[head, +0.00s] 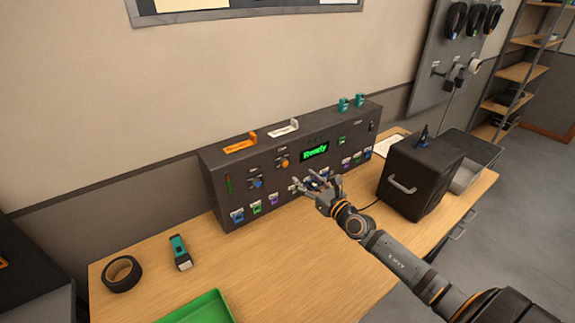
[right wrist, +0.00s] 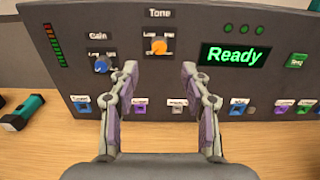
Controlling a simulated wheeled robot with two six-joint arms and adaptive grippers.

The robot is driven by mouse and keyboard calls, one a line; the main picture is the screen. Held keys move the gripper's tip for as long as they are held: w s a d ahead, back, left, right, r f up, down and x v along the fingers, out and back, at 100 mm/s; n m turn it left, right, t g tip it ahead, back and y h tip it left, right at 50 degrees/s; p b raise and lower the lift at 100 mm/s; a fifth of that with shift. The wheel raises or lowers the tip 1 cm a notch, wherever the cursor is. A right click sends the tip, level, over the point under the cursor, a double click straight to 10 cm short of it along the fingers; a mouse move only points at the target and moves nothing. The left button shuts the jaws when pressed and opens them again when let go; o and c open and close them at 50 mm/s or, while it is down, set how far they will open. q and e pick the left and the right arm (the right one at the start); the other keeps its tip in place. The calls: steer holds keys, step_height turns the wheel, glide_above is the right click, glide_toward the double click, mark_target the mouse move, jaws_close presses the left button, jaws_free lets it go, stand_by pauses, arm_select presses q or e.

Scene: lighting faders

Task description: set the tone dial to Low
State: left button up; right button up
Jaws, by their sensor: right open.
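The tone dial is an orange knob (right wrist: 158,46) under the "Tone" label on the dark console (right wrist: 250,80). It also shows in the head view as an orange knob (head: 284,163). A scale label sits just above it, but its words and the knob's exact setting are too small to tell. My right gripper (right wrist: 159,72) is open and empty, its two fingers apart to the left and right below the knob. In the head view my right gripper (head: 314,186) is in front of the console's lower middle. My left gripper is not in view.
A blue gain knob (right wrist: 102,64) is left of the tone dial, close to the left finger. A green "Ready" display (right wrist: 235,55) is to its right. Coloured faders line the lower console.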

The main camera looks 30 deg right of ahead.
mark_target(286, 164)
steer(key=w, duration=0.3)
steer(key=w+a+b, duration=0.1)
steer(key=w, duration=0.2)
steer(key=w+b, duration=0.1)
steer(key=w, duration=0.2)
steer(key=shift+w+a+f, duration=0.2)
steer(key=shift+w, duration=0.15)
steer(key=shift+c, duration=0.4)
steer(key=c, duration=0.7)
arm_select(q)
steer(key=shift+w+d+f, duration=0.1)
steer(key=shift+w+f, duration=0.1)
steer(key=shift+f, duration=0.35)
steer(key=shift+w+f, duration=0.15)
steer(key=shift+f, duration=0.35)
arm_select(e)
jaws_close()
